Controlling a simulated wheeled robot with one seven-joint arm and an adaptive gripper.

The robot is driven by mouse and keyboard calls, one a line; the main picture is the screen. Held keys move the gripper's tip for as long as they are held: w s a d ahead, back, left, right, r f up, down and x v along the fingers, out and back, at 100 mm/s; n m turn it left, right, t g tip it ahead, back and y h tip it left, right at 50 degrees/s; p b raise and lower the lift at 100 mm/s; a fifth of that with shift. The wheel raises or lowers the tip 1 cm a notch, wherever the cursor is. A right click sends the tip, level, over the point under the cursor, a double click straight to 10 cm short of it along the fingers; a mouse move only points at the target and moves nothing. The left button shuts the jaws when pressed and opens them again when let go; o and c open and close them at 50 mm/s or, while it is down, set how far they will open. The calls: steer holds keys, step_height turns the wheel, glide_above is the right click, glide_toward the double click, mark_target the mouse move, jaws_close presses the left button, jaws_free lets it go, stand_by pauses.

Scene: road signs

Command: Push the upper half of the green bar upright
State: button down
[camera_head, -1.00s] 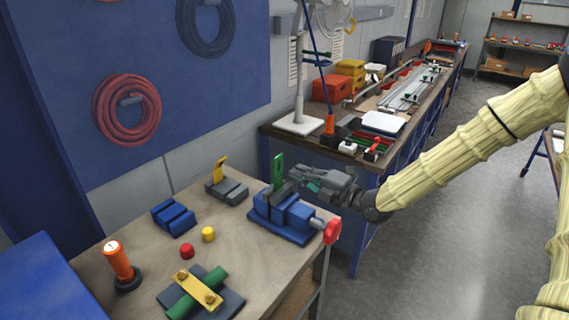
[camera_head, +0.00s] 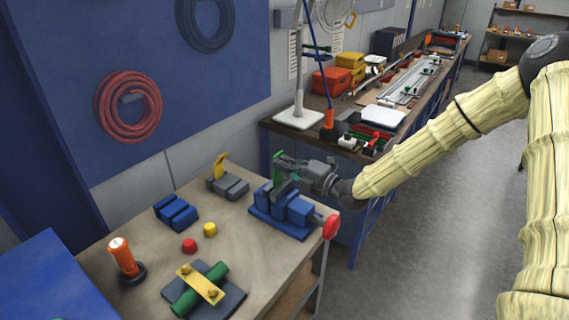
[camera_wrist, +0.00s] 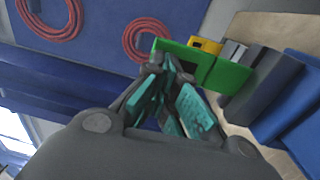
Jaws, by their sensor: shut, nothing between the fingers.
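The green bar (camera_head: 277,167) stands up from the blue vise (camera_head: 287,211) on the near workbench, its lower end between the vise's grey jaws. In the wrist view the bar (camera_wrist: 232,75) runs across the picture, with the vise's blue body (camera_wrist: 287,104) at right. I cannot tell how far its upper half leans. My gripper (camera_head: 283,163) is shut and empty, level with the bar's upper part and partly hiding it. In the wrist view my gripper's fingertips (camera_wrist: 165,72) are close to the bar's upper half; contact cannot be told.
On the bench (camera_head: 243,258) are a grey vise with a yellow piece (camera_head: 228,184), a blue block (camera_head: 176,214), red (camera_head: 189,246) and yellow (camera_head: 210,229) knobs, an orange-handled tool (camera_head: 124,257) and a clamped green cylinder (camera_head: 201,291). A red-ended handle (camera_head: 331,227) sticks out at the vise's right.

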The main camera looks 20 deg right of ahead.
steer(key=shift+w+a+b, duration=0.15)
steer(key=shift+w+b, duration=0.05)
steer(key=shift+b, duration=0.15)
